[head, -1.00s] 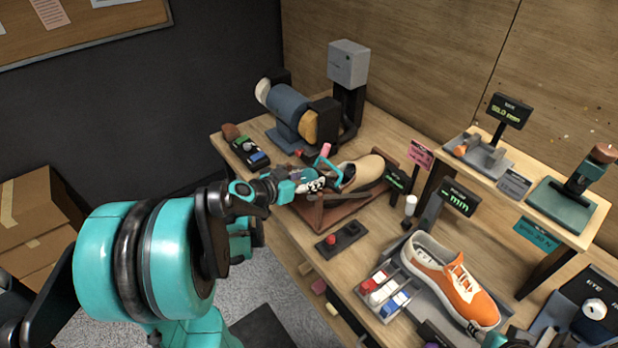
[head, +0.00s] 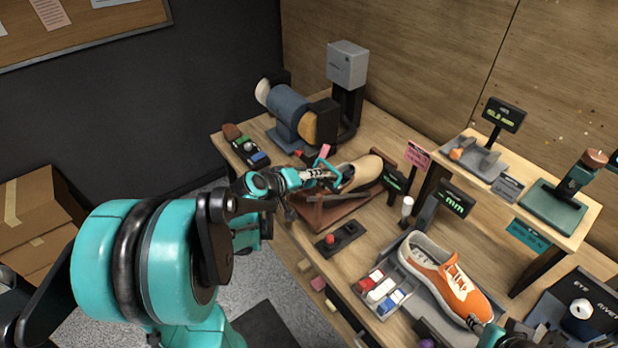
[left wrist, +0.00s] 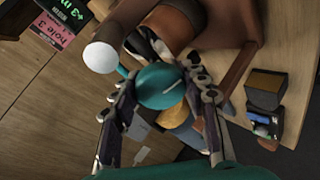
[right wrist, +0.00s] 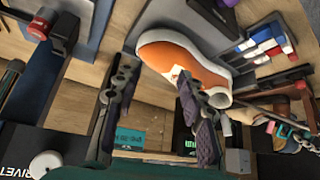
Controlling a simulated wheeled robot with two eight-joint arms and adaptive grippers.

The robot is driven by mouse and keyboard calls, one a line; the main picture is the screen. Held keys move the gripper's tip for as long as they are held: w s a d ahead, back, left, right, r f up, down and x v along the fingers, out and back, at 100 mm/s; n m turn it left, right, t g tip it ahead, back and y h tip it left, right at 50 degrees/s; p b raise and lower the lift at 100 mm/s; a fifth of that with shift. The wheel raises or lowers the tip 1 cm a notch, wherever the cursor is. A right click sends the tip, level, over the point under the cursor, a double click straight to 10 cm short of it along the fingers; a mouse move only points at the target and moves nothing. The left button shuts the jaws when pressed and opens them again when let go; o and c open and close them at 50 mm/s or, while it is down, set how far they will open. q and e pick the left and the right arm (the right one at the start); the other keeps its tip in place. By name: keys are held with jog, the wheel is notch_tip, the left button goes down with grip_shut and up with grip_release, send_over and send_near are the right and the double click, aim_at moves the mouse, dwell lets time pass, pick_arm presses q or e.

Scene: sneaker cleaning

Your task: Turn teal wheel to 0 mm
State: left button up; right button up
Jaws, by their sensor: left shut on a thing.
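The teal wheel (left wrist: 160,85) has a pale line on its face in the left wrist view. My left gripper (left wrist: 163,97) is shut on it, with a finger on each side. In the head view the left gripper (head: 325,175) is at the brown stand (head: 335,212) that carries a tan shoe (head: 360,171); the wheel is hard to make out there. A green display (left wrist: 62,10) beside the stand reads about +3 m, partly cut off. My right gripper (right wrist: 155,100) is open and empty, with its fingers apart before the orange sneaker (right wrist: 190,58).
The orange sneaker (head: 452,280) stands on a grey holder at the right. A tray of red, white and blue blocks (head: 380,291) lies left of it. A white-capped bottle (head: 407,207) stands near the displays. A buffing machine (head: 290,112) is at the back.

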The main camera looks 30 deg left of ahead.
pick_arm(q)
jog(key=n+g+p, duration=0.1)
jog(key=n, duration=0.3)
jog(key=shift+r, duration=0.1)
jog(key=n, duration=0.4)
jog(key=shift+n+g+h+p, duration=0.3)
jog(key=shift+n+p, duration=0.05)
jog(key=shift+n, duration=0.05)
jog(key=n, duration=0.4)
jog(key=shift+w+g+h, duration=0.1)
jog(key=shift+g+h, duration=0.2)
jog(key=shift+g, duration=0.1)
jog(key=n+h, duration=0.1)
jog(key=n, duration=0.6)
jog(key=shift+a+h, duration=0.1)
jog(key=shift+h, duration=0.3)
jog(key=n+h+b, duration=0.1)
jog(key=n, duration=0.3)
jog(key=n+b, duration=0.1)
jog(key=n, duration=0.3)
jog(key=shift+a+n+h, duration=0.1)
jog(key=shift+n+h, duration=0.3)
jog(key=n+t, duration=0.1)
jog(key=n, duration=0.3)
jog(key=shift+b, duration=0.4)
